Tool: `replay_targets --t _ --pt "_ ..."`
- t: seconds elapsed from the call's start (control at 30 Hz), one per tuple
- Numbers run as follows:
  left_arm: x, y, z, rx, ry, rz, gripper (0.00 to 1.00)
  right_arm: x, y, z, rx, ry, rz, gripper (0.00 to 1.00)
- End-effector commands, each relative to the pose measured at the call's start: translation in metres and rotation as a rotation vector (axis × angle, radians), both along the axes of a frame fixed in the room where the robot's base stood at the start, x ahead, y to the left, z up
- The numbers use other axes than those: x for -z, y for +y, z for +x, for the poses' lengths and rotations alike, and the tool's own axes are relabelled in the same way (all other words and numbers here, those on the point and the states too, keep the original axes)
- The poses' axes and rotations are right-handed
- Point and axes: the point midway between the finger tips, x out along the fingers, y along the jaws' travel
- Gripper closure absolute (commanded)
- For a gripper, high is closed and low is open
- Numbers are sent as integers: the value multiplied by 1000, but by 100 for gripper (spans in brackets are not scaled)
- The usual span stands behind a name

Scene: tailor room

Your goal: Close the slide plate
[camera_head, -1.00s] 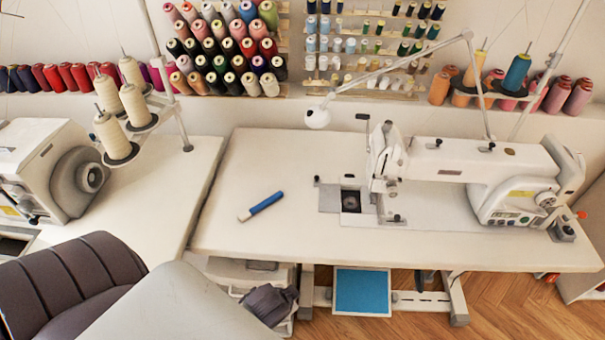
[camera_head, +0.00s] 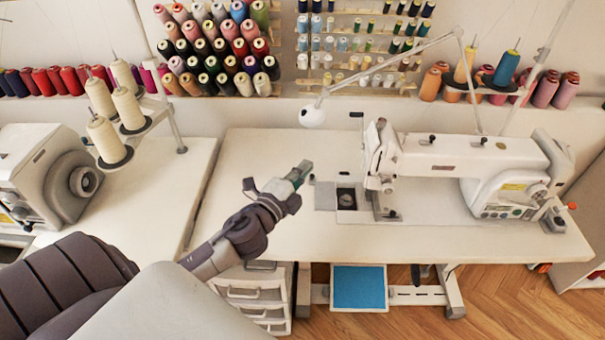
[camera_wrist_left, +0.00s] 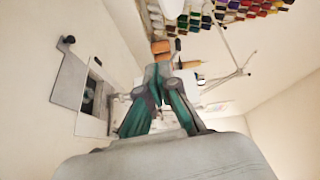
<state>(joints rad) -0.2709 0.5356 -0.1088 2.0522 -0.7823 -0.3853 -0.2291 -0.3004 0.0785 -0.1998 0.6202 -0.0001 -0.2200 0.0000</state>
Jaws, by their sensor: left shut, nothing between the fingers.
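The slide plate (camera_head: 325,195) is a flat metal plate set in the sewing table, left of the needle area. A dark square opening (camera_head: 346,198) with the bobbin area inside lies uncovered just right of it. In the left wrist view the plate (camera_wrist_left: 70,80) and the opening (camera_wrist_left: 91,88) show at the left. My left gripper (camera_head: 304,169) is shut and empty, over the table just up and left of the plate, apart from it as far as I can tell. Its green-sided fingers (camera_wrist_left: 157,72) meet in the left wrist view. My right gripper is in neither view.
The white sewing machine (camera_head: 470,165) stands right of the opening, its head close by. A lamp (camera_head: 312,117) hangs behind the plate. A thread stand (camera_head: 115,140) is at the left. The table front (camera_head: 400,240) is clear.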

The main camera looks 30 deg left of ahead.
Motion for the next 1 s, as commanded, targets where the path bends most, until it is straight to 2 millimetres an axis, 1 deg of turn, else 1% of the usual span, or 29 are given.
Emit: replay_targets --t 0.03,0.1,0.17,0.2,0.27,0.3,0.37,0.4,0.47,0.5,0.6,0.7,0.77,0.87,0.97,1.0 --pt "-17 -4 14 103 -65 173 100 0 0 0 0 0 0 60" --pt "-29 -15 25 254 -130 412 100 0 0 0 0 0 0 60" --pt "-30 -22 31 385 -161 620 100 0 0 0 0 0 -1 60" --pt "-27 -24 33 472 -170 756 100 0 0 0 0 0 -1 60" --pt "-17 -19 35 602 -159 961 100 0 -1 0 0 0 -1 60" --pt "-8 -12 35 686 -138 1092 100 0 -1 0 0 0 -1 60" --pt "7 5 33 807 -86 1269 100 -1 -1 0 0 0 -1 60" --pt "16 21 31 880 -41 1372 100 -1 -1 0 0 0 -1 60" --pt "27 46 27 975 34 1499 100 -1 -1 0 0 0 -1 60" --pt "32 62 24 1028 84 1567 100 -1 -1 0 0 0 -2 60" --pt "40 96 16 1126 192 1678 100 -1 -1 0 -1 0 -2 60" --pt "43 115 12 1176 254 1729 100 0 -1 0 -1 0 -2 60" --pt "46 118 11 1189 268 1738 100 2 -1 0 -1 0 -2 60" --pt "56 116 16 1190 271 1739 100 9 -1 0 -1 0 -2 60" --pt "70 109 25 1190 266 1737 100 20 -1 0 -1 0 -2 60" --pt "77 106 29 1189 266 1735 100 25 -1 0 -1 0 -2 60"
